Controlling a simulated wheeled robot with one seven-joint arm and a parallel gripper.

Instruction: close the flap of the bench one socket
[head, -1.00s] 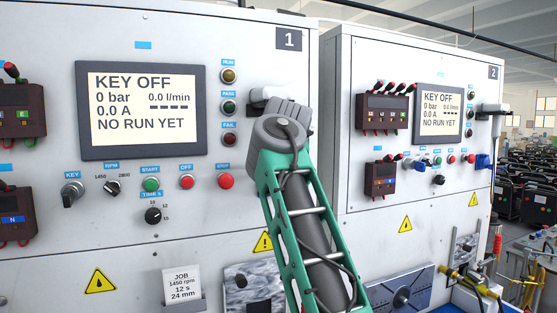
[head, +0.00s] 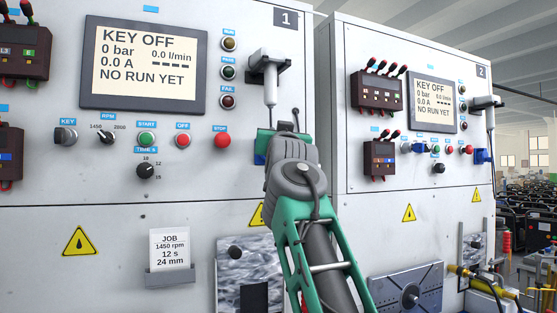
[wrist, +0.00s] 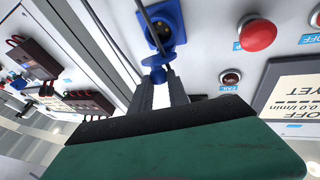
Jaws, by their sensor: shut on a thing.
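The bench one socket (wrist: 160,28) is blue and sits on the white panel, with its round face and dark contacts uncovered in the wrist view. Its blue flap (wrist: 157,62) stands out from the socket, at the tips of my gripper (wrist: 158,80). My gripper is shut on the flap; the fingers partly hide its near part. In the head view only a blue edge of the socket (head: 260,159) shows beside my wrist, and my fingertips are hidden.
A white device on a black bracket (head: 268,68) is above the socket, with a dark cable hanging past it. The red stop button (head: 222,140) is to the left. Bench two (head: 410,130) stands at the right.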

